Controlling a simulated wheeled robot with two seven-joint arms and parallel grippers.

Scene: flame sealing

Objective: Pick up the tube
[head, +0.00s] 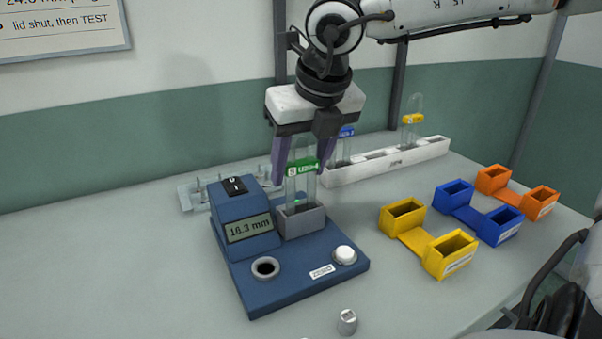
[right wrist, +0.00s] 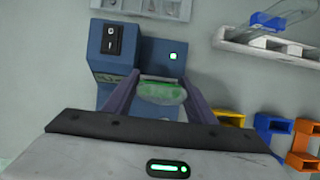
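The fingers look open, with a narrow gap at the left side of the tube in the head view. In the right wrist view the tube's rounded, greenish top (right wrist: 162,91) shows between the fingers (right wrist: 160,82). My left gripper is not in view.
A white rack (head: 425,153) behind holds a blue-banded tube (head: 344,146) and a yellow-banded tube (head: 412,120). Yellow (head: 403,217), blue (head: 453,196) and orange (head: 493,179) bins stand at right. A small metal cylinder (head: 346,322) lies in front.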

